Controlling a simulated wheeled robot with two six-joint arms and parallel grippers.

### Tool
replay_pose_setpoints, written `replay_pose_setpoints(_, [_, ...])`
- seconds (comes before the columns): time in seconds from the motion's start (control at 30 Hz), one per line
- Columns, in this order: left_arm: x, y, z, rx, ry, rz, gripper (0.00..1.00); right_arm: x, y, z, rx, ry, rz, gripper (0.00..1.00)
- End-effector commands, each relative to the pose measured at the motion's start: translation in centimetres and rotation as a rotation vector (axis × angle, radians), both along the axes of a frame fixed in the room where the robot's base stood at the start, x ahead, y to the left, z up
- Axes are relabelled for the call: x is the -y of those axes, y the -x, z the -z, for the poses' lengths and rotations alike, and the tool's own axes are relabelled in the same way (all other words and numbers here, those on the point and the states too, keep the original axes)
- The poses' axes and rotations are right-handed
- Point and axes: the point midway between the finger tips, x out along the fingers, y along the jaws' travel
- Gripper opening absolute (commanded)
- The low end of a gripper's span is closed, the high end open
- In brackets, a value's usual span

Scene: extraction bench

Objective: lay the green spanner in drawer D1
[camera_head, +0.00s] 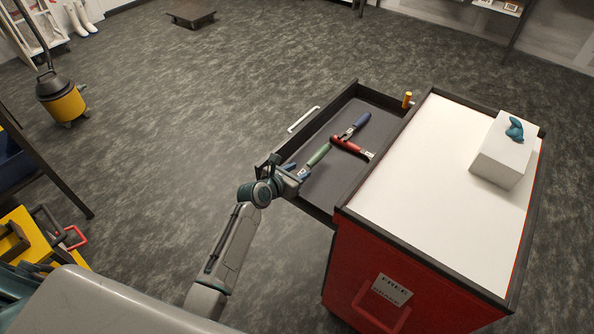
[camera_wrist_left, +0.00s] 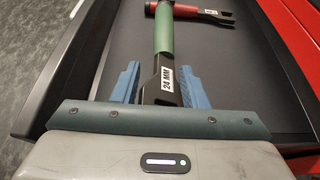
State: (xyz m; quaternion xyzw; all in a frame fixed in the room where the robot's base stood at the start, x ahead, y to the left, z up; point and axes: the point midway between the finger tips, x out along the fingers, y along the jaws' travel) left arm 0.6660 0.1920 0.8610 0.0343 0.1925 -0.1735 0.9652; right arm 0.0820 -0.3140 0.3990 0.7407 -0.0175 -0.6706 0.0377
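The green spanner (camera_head: 318,156) lies in the open drawer (camera_head: 330,188), its green handle pointing away from me. Its dark end carries a "24 MM" label (camera_wrist_left: 167,80) in the left wrist view. My left gripper (camera_head: 291,171) is over the drawer's near left part. Its two blue fingers (camera_wrist_left: 158,82) stand apart on either side of the spanner's dark end, with a gap visible beside it. Whether the spanner rests fully on the drawer floor is hard to tell. No drawer label is readable. My right gripper is not in view.
A red tool (camera_head: 352,148) and a blue-handled tool (camera_head: 357,124) lie in the drawer by the green handle's far end. An orange cylinder (camera_head: 407,100) is at the drawer's far right edge. The red cabinet's white top (camera_head: 440,180) holds a white block (camera_head: 502,155) with a teal object.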

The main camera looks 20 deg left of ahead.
Motion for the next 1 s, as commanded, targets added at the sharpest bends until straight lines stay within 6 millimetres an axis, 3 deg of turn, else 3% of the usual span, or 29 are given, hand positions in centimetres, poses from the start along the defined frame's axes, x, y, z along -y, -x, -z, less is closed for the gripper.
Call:
replay_pose_setpoints(0.1, [0.0, 0.0, 0.0, 0.0, 0.0, 0.0, 0.58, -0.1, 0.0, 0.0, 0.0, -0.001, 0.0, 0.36])
replay_pose_setpoints(0.37, [0.0, 0.0, -0.1, 0.001, 0.0, 0.0, 0.58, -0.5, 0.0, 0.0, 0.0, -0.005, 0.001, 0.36])
replay_pose_setpoints(0.53, [-0.1, 0.1, -1.5, 0.003, -0.001, 0.001, 0.58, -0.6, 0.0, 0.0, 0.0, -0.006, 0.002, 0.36])
replay_pose_setpoints(1.0, [-3.2, 8.5, -4.9, 0.0, -0.004, 0.002, 0.58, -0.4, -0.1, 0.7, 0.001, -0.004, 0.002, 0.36])
